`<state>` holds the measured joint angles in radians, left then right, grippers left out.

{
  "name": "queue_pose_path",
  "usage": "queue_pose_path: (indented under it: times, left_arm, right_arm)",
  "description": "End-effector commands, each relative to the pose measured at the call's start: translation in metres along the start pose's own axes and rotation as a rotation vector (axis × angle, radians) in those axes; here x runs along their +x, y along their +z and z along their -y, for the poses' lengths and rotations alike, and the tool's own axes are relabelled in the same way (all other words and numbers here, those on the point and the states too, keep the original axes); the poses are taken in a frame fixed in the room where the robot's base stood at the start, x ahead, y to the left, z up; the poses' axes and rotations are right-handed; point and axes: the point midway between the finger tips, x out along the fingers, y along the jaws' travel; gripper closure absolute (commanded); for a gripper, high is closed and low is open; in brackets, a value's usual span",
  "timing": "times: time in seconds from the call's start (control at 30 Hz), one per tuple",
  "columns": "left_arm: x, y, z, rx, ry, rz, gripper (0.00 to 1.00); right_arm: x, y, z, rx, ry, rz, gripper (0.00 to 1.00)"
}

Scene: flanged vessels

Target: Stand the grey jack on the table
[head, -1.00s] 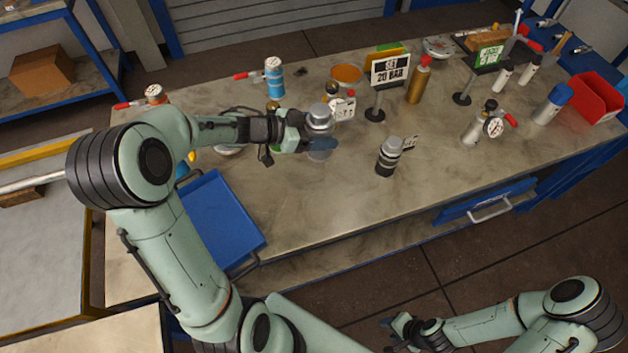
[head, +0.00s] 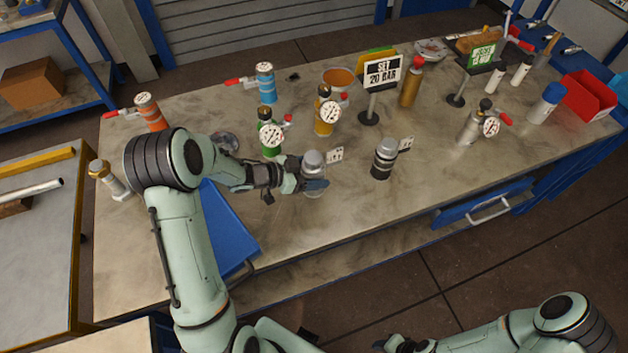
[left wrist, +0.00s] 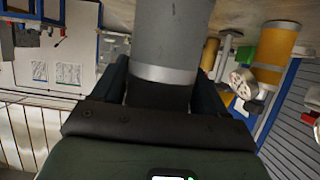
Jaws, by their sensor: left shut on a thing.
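The grey jack (head: 312,160) is a grey cylinder with a lighter cap, upright in the head view. My left gripper (head: 316,184) is shut around its body from the left, at the front middle of the table (head: 300,225). In the left wrist view the jack (left wrist: 172,35) fills the space between the fingers, with a pale band and a dark end below it. Whether its base touches the table is hard to tell. My right gripper (head: 392,343) is low at the bottom edge, away from the table, too small to read.
A dark cylinder with a grey top (head: 384,158) stands to the right, near a small tag. Green (head: 270,138), yellow (head: 326,112) and blue (head: 265,82) gauged vessels stand behind.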

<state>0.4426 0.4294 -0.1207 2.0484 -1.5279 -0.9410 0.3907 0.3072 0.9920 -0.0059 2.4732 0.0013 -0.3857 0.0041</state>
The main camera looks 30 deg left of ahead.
Motion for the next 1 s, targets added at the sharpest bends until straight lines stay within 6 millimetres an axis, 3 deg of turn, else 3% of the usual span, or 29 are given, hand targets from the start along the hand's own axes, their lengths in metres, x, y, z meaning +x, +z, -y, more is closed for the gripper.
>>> queue_pose_path:
  times: [0.23, 0.73, 0.77, 0.8, 1.0]
  left_arm:
    - [0.013, 0.031, -0.001, -0.003, 0.001, -0.001, 0.9]
    - [0.016, 0.039, -0.001, 0.0, 0.001, -0.002, 0.9]
    - [0.016, 0.04, -0.001, -0.002, 0.001, 0.002, 0.17]
    - [0.016, 0.04, -0.001, -0.002, 0.001, 0.002, 0.04]
    - [0.016, 0.039, -0.001, -0.002, 0.001, 0.002, 0.02]
  right_arm:
    - [0.006, 0.003, -0.003, 0.002, 0.002, 0.004, 0.59]
    - [0.01, 0.005, -0.005, 0.003, 0.003, 0.007, 0.59]
    - [0.009, 0.005, -0.005, 0.003, 0.002, 0.007, 0.59]
    - [0.009, 0.005, -0.005, 0.003, 0.002, 0.007, 0.59]
    - [0.008, 0.005, -0.005, 0.003, 0.002, 0.007, 0.59]
